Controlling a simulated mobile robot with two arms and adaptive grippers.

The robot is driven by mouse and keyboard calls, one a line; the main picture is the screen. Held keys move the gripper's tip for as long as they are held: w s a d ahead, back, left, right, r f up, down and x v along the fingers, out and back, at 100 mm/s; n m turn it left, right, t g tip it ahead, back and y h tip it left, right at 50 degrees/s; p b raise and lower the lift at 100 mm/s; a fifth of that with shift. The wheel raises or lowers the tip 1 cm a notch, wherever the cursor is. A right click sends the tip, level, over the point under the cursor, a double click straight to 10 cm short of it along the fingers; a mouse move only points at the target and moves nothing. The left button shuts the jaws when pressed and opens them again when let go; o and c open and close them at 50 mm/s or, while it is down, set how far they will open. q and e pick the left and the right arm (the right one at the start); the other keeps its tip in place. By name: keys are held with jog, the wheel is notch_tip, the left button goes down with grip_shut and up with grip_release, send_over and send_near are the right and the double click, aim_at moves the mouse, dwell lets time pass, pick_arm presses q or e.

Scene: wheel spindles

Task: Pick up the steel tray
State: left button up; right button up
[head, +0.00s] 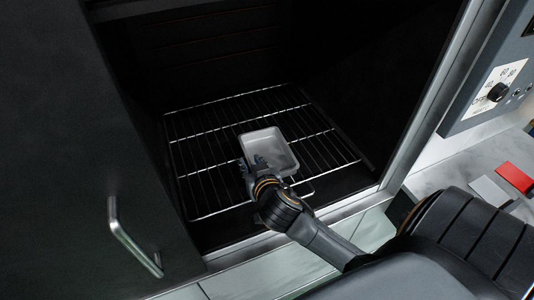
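The steel tray (275,141) is a small, light grey rectangular pan. It sits on the wire rack inside the dark oven-like chamber, near the middle of the rack. My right gripper (255,162) reaches in from the lower right and is at the tray's near left rim. Its fingers overlap the rim in the picture, and I cannot tell whether they are closed on it. The gripper and wrist hide the tray's near left corner. My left gripper is not in view.
The wire rack (201,141) has free room left of and behind the tray. A dark door with a metal handle (133,237) stands at the left. The chamber's metal frame (424,105) is close on the right. A control panel (492,95) and a red block (515,177) lie beyond it.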

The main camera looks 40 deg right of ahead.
aim_at(267, 155)
jog(key=shift+w+d, duration=0.1)
jog(key=shift+w, duration=0.15)
jog(key=shift+w+d+f+p, duration=0.15)
jog(key=shift+w+d+p, duration=0.2)
jog(key=shift+w+p, duration=0.35)
jog(key=p+x, duration=0.1)
jog(key=x, duration=0.2)
jog(key=shift+f, duration=0.15)
jog(key=shift+w+d+f, duration=0.1)
jog(key=shift+w+f, duration=0.05)
jog(key=shift+c, duration=0.7)
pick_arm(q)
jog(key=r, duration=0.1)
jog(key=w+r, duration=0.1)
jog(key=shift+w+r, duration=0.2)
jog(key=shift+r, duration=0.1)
pick_arm(e)
grip_shut()
